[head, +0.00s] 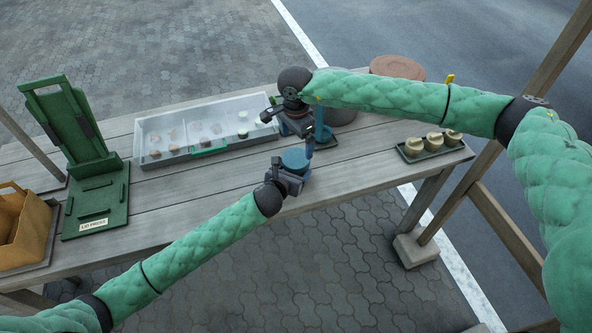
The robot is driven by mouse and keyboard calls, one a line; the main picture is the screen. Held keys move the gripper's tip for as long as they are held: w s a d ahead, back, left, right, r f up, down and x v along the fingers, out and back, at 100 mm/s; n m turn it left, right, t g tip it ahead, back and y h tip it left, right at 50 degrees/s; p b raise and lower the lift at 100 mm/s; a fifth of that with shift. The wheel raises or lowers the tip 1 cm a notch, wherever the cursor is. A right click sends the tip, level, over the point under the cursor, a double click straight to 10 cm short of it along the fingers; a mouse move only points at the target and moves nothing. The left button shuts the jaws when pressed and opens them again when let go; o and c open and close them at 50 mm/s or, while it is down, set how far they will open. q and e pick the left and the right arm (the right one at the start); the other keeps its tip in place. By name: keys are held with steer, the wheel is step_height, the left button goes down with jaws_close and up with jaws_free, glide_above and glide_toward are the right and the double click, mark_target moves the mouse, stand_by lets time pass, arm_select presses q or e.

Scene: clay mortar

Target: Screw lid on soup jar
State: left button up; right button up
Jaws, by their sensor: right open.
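A round blue-teal piece (295,160), which looks like the lid or top of the jar, is at the table's front edge, right at my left gripper (291,172). The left fingers are against or beside it; their closure is hard to make out. The jar body below is mostly hidden. My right gripper (304,132) is open, just above and behind the blue-teal piece, pointing down. A blue upright object (322,133) stands just right of the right gripper on a dark base, partly hidden by the arm.
A pale compartment tray (176,154) with small food pieces lies behind left. A green lid press (95,190) and a yellow-brown box (22,228) stand at left. A dark tray (428,153) of small jars is at right. A reddish-brown round object (398,67) is at the back.

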mark_target(295, 158)
steer(key=n, duration=0.5)
steer(key=shift+a, duration=0.15)
steer(key=shift+f, duration=0.1)
steer(key=shift+f, duration=3.85)
steer(key=c, duration=1)
